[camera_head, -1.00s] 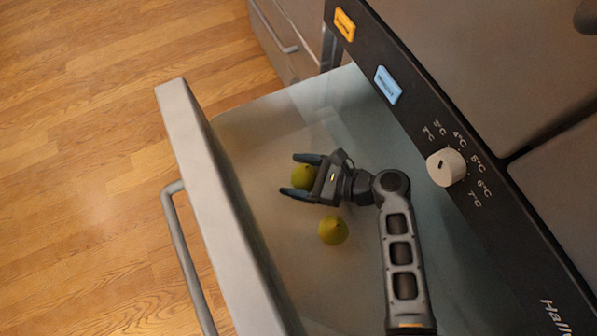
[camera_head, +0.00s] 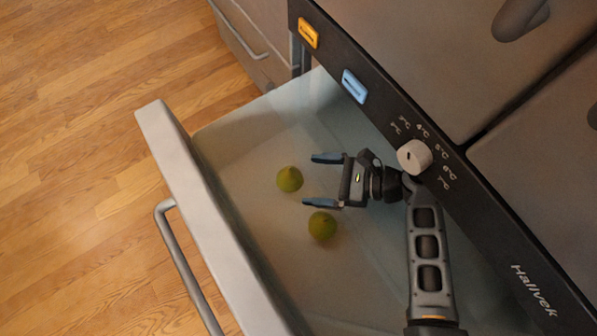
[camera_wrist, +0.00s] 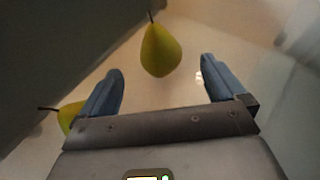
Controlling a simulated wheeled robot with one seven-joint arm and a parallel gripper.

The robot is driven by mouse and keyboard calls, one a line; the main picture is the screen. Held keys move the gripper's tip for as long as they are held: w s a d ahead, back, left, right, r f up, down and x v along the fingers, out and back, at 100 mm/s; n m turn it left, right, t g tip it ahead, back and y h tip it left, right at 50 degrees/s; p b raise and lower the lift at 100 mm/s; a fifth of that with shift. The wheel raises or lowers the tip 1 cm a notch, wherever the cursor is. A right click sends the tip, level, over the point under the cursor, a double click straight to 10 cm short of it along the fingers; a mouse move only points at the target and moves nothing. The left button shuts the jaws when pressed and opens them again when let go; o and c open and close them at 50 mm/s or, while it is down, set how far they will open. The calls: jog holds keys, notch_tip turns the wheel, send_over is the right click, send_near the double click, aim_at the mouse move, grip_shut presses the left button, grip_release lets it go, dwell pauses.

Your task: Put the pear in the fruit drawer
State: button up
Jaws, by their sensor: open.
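Two green pears lie in the open pale drawer (camera_head: 228,128). One pear (camera_head: 289,179) lies just beyond the fingertips of my gripper (camera_head: 316,180). In the wrist view this pear (camera_wrist: 161,52) is ahead of the two blue fingers and apart from them. The other pear (camera_head: 322,225) lies beside the lower finger in the head view. It shows partly behind the left finger in the wrist view (camera_wrist: 68,117). My gripper is open and empty, inside the drawer's outline; its fingers also show in the wrist view (camera_wrist: 160,85).
The drawer's front panel with its bar handle (camera_head: 183,262) stands out over the wooden floor (camera_head: 80,170). The fridge's dark control strip with a white knob (camera_head: 414,156) runs along the right side. The drawer floor around the pears is clear.

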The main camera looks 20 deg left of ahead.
jog(key=shift+v, duration=1.45)
